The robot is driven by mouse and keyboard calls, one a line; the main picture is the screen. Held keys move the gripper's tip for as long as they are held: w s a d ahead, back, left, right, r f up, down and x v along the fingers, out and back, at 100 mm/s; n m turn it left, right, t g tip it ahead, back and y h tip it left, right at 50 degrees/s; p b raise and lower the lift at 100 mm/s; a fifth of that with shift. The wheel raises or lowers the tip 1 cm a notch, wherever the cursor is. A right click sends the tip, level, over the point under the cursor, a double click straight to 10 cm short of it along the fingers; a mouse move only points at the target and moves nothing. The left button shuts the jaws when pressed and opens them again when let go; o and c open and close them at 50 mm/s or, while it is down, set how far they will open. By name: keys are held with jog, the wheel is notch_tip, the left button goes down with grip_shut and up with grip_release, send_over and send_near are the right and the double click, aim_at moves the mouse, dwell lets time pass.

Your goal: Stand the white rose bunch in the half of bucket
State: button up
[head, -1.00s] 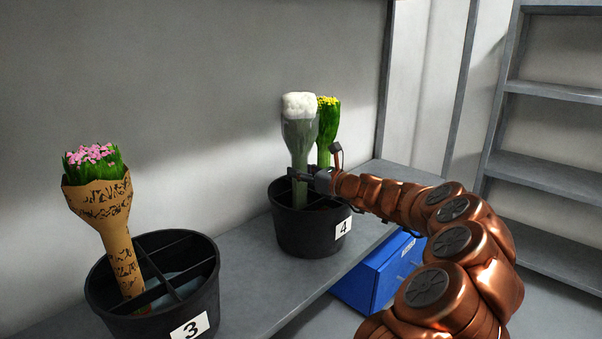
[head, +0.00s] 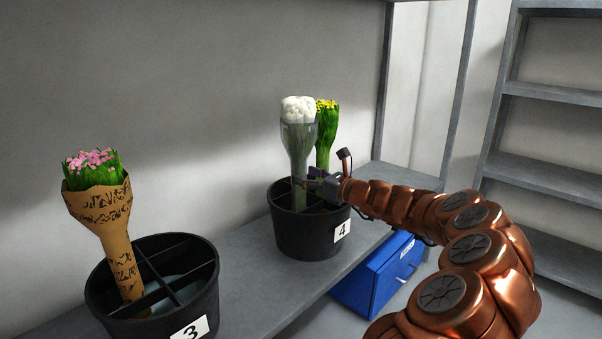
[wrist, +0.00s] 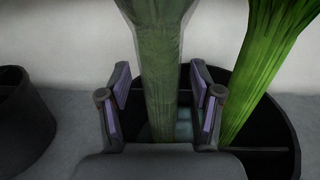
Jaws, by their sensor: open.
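The white rose bunch (head: 298,140), in a clear grey-green wrap, stands nearly upright in the bucket marked 4 (head: 300,238), in a left compartment. In the wrist view its stem (wrist: 165,85) passes between the fingers. My gripper (head: 312,184) is open around the stem, with a visible gap on both sides. In the wrist view the fingers (wrist: 163,103) are spread, and water shows below in the bucket. The foot of the bunch is hidden in the bucket.
A yellow-topped green bunch (head: 326,135) stands in the same bucket, right of the white one. The bucket marked 3 (head: 205,300) holds a pink bunch (head: 105,215) in brown patterned paper. Both buckets stand on a grey shelf (head: 262,290). A blue box (head: 378,278) is below right.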

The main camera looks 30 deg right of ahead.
jog(key=p+v, duration=0.2)
jog(key=v, duration=0.7)
jog(key=shift+s+d, duration=0.1)
